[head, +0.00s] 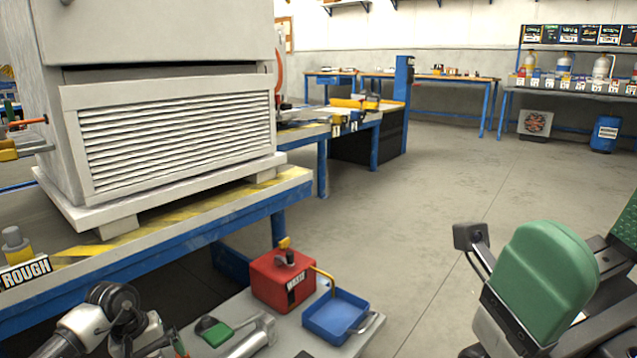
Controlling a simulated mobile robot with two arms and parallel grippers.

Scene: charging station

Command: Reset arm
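A green and black part with a small dark block on a bracket fills the lower right of the head view. It looks like my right arm, raised beside the tray. No gripper fingers show on it. A grey and black jointed part at the bottom left may belong to my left arm; I cannot tell. No gripper fingers show there either. I see nothing held.
A large louvred cabinet (180,130) stands on a blue-edged workbench (215,222) at left. Open floor (420,200) lies centre right.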

